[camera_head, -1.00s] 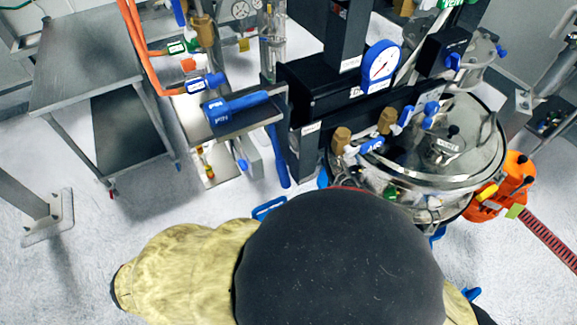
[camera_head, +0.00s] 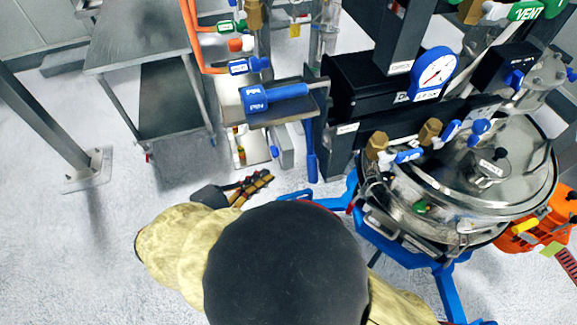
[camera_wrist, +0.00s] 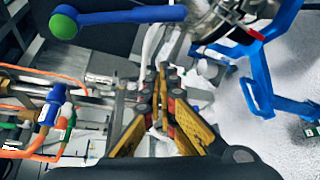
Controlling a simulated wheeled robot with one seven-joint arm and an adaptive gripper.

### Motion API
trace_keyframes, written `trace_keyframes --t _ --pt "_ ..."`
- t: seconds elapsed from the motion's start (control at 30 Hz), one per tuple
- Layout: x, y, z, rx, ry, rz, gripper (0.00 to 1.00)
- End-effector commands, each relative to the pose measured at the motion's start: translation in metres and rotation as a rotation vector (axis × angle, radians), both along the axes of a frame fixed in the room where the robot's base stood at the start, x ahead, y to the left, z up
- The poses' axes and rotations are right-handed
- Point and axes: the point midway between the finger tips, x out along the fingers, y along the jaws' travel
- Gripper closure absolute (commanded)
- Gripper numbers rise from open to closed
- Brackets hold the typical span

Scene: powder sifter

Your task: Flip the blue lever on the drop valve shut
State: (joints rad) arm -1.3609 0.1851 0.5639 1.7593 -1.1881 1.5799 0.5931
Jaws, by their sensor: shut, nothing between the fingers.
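A long blue lever (camera_head: 312,152) hangs down beside the black housing, left of the steel vessel. In the wrist view, a blue lever (camera_wrist: 130,16) with a round blue-green end crosses the top left; it looks like the same one, but I cannot be sure. No label names the drop valve. My gripper (camera_head: 262,178) is shut and empty, low over the floor, left of the lever and apart from it in the head view. In the wrist view my gripper's fingers (camera_wrist: 162,72) meet below the lever, with a visible gap.
The steel vessel (camera_head: 475,205) stands on a blue frame (camera_head: 450,292) at right. A steel table (camera_head: 135,40) stands at left. The floor between table and gripper is clear.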

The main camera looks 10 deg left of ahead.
Motion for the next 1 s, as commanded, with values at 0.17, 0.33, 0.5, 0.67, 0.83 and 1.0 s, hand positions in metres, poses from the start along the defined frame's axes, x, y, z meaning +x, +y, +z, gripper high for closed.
trace_keyframes --t 0.17,0.33,0.5,0.67,0.83,1.0 --pt "0.016 -0.01 -0.005 0.0 0.002 -0.004 1.0" --pt "0.043 -0.027 -0.012 0.0 0.0 -0.005 1.0" --pt "0.071 -0.043 -0.019 -0.001 0.001 -0.005 1.0" --pt "0.075 -0.057 -0.016 0.001 0.001 0.001 1.0" --pt "0.062 -0.069 -0.008 0.001 0.001 0.001 1.0" --pt "0.057 -0.074 -0.005 0.0 0.002 0.001 1.0"
